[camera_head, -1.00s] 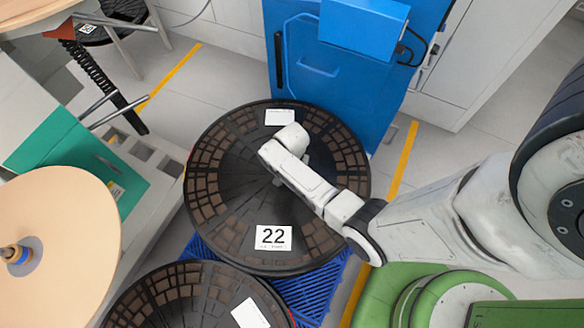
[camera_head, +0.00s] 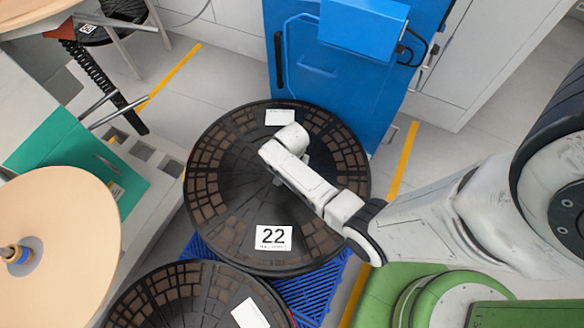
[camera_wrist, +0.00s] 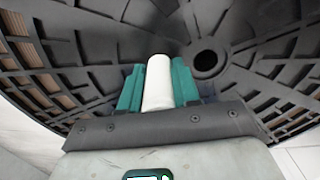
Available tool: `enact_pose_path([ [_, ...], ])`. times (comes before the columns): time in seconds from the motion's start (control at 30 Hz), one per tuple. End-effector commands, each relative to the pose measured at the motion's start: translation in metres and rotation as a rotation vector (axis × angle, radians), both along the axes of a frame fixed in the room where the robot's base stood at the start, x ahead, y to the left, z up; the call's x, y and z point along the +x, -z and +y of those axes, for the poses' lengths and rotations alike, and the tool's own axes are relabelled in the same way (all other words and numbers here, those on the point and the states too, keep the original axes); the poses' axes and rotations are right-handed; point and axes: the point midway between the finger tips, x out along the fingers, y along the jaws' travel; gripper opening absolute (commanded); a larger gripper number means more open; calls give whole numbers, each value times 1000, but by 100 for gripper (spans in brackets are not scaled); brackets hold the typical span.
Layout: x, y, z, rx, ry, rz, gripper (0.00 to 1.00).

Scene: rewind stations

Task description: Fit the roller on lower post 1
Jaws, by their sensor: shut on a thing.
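A white roller (camera_wrist: 158,85) stands between the two teal fingers of my gripper (camera_wrist: 158,68) in the wrist view, and the gripper is shut on it. Behind it in that view is the ribbed face of a black reel (camera_wrist: 85,50), with its round hub hole (camera_wrist: 205,60) just right of the roller. In the head view, the white end of my arm lies over the middle of the black reel labelled 22 (camera_head: 212,205). The fingers and roller cannot be made out in the head view. I cannot identify lower post 1 in either view.
A second black reel (camera_head: 130,305) lies at the lower front, near a blue pallet (camera_head: 315,290). A blue cabinet (camera_head: 320,70) stands behind reel 22. A large tan disc (camera_head: 75,235) and a teal panel (camera_head: 60,140) are at left. Grey floor shows at right.

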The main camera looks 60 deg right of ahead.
Motion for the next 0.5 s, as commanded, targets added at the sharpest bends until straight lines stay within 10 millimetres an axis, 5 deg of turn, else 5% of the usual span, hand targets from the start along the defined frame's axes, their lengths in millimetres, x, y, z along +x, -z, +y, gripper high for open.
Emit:
enact_pose_path([
  [0.33, 0, -32, 0, -2, -1, -2, 0],
  [0.5, -23, -60, 7, -1, 0, 0, 0],
])
